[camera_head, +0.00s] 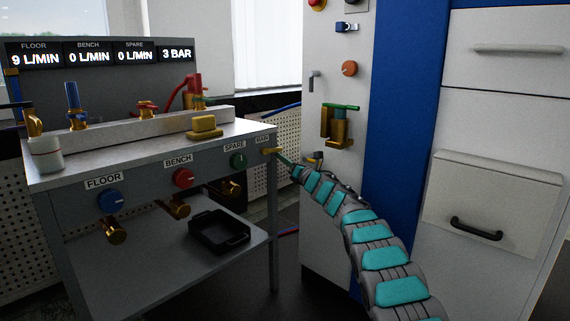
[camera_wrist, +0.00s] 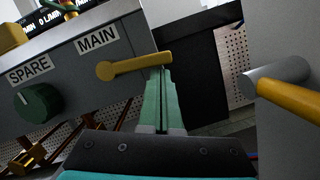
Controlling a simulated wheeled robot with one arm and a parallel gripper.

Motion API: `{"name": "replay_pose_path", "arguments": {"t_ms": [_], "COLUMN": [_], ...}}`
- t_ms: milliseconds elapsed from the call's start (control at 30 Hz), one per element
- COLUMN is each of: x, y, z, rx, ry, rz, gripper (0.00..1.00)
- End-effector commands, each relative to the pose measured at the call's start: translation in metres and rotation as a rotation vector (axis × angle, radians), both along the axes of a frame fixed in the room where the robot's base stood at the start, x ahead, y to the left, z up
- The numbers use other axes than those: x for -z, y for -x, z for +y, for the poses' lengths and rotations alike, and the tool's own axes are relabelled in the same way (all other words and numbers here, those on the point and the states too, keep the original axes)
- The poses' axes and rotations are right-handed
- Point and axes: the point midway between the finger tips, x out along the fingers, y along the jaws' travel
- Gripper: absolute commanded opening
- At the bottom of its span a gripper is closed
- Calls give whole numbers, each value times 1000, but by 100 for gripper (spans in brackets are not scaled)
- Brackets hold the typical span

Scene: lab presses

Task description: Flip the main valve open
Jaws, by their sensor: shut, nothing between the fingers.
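The main valve is a yellow lever (camera_wrist: 135,66) under the MAIN label in the wrist view, lying nearly horizontal with its free end to the right. In the head view it is a small yellow piece (camera_head: 271,151) at the bench's right front corner. My gripper (camera_wrist: 163,80) is shut and empty, its green fingers upright with the tips at the lever's free end. Whether they touch it I cannot tell. In the head view my gripper (camera_head: 282,157) is just right of the lever. The display (camera_head: 176,54) reads 3 BAR, with 9 L/MIN for FLOOR.
The green SPARE knob (camera_wrist: 37,103) is left of the lever. The red BENCH knob (camera_head: 183,178) and blue FLOOR knob (camera_head: 110,201) are further left. A black tray (camera_head: 219,232) sits on the lower shelf. A white cabinet (camera_head: 325,210) with a yellow fitting (camera_head: 335,127) stands close right.

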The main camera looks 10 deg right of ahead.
Motion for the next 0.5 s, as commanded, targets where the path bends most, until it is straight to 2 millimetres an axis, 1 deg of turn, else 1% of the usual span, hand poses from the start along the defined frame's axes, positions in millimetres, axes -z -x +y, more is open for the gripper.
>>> {"name": "replay_pose_path", "arguments": {"t_ms": [167, 267, 300, 333, 433, 500], "x": [15, 29, 27, 30, 43, 40], "y": [-1, -2, -4, -5, -9, -4], "z": [3, 5, 6, 6, 8, 3], "rx": [-1, -1, -2, -2, -3, -2], "ry": [-1, -1, -1, -1, -1, 0], "rz": [0, 0, 1, 1, 3, 1], "gripper": [0, 0, 0, 0, 0, 0]}}
